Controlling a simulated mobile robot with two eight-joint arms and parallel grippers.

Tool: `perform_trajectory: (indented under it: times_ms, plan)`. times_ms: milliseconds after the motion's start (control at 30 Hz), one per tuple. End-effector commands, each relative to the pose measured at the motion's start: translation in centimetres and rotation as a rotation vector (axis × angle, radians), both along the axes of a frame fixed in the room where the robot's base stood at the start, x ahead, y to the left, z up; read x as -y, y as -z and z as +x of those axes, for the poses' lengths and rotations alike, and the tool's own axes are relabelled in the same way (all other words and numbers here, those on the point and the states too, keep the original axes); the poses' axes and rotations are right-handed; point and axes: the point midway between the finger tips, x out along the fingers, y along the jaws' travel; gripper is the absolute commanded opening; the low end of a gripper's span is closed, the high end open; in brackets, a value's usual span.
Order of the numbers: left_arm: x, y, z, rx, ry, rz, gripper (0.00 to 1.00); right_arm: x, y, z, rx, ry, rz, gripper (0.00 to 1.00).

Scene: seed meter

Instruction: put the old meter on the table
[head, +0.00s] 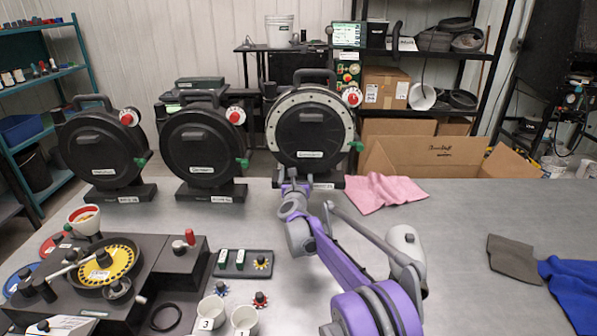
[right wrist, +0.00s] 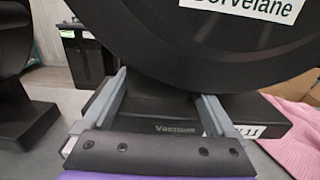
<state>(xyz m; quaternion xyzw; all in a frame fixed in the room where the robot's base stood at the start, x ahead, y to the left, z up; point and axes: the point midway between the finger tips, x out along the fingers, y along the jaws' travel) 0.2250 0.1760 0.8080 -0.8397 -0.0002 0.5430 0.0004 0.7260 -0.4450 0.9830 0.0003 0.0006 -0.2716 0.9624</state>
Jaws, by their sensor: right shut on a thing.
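Three upright black round meters with top handles and red dials stand along the far side of the grey table (head: 460,235). The one with the pale studded ring (head: 308,130) is the rightmost; the left meter (head: 100,150) and the middle meter (head: 200,150) have plain dark faces. I cannot tell which is called old. My right gripper (head: 297,182) reaches the ringed meter's foot. In the right wrist view its fingers (right wrist: 163,88) lie either side of the meter's dark neck, shut on it, above a base (right wrist: 165,125) marked "Vacuum". The base appears to rest on the table. My left gripper is out of view.
A black unit with a yellow disc (head: 107,262), a small tray (head: 242,264) and white cups (head: 212,312) fill the front left. A pink cloth (head: 382,192) lies beside the ringed meter. Grey (head: 513,258) and blue cloths (head: 572,290) lie right. The table's middle right is clear.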

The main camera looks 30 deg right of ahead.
Motion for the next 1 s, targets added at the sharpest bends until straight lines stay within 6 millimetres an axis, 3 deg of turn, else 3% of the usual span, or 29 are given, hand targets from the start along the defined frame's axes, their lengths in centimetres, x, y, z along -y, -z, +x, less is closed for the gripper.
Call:
perform_trajectory:
  times_ms: [333, 567, 833, 867, 1000]
  plan:
    - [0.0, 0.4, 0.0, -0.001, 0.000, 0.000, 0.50, 0.0, 2.3, 0.0, 0.000, 0.002, -0.006, 0.00]
    - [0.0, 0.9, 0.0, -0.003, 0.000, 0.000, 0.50, 0.0, 5.0, 0.0, 0.000, 0.002, -0.006, 0.00]
    - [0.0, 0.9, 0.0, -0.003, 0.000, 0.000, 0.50, 0.0, 5.2, 0.0, 0.000, 0.002, -0.004, 0.00]
    - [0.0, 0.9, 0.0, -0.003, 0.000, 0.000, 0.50, 0.0, 5.5, 0.0, 0.000, 0.000, 0.000, 0.98]
    - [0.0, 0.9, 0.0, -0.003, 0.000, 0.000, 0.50, 0.0, 5.4, 0.0, 0.000, 0.000, 0.000, 1.00]
